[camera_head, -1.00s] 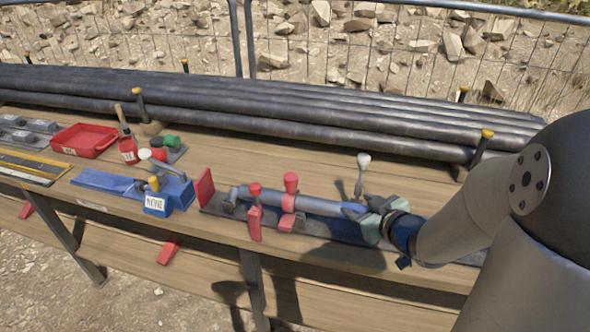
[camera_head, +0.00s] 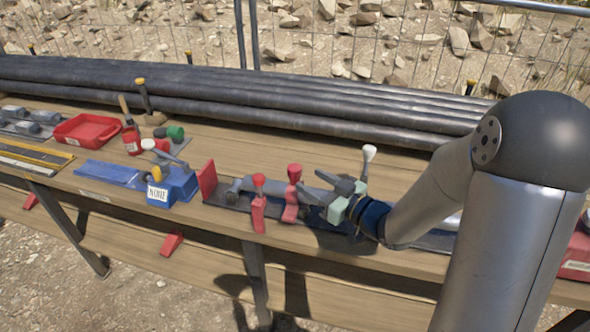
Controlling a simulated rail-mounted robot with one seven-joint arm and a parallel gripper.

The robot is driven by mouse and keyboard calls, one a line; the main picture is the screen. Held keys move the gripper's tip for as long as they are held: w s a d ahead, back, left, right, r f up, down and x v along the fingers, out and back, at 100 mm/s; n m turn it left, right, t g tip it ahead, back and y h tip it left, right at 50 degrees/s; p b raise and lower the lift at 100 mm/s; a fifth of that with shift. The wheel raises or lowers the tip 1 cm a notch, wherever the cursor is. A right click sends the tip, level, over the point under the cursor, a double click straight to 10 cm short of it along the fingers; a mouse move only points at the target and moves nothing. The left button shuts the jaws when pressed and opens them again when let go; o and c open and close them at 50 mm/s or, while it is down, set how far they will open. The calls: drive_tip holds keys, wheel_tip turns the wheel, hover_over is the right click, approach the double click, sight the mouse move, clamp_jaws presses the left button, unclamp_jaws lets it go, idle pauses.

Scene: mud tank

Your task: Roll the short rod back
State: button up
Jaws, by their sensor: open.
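The short rod (camera_head: 316,194) is a grey bar lying lengthwise on the dark bench fixture (camera_head: 226,198), between a red end plate (camera_head: 207,180) and my gripper. Two red-handled clamps (camera_head: 258,203) (camera_head: 293,192) stand along it. My gripper (camera_head: 333,195) is open at the rod's right part, with a pale green body and dark fingers pointing left. Its fingers and wrist hide the rod's right end. I cannot tell whether the fingers touch the rod. A white-topped lever (camera_head: 368,155) stands just behind my gripper.
Long dark pipes (camera_head: 250,105) lie along the back of the wooden bench, with yellow-capped posts (camera_head: 142,95). A blue vise (camera_head: 178,186) with a "NONE" label, a red bottle (camera_head: 131,138) and a red tray (camera_head: 88,130) are at left. Bare bench lies between pipes and fixture.

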sight(300, 174)
drive_tip(key=x, duration=0.6)
drive_tip(key=shift+w+a, duration=0.2)
drive_tip(key=shift+a, duration=0.05)
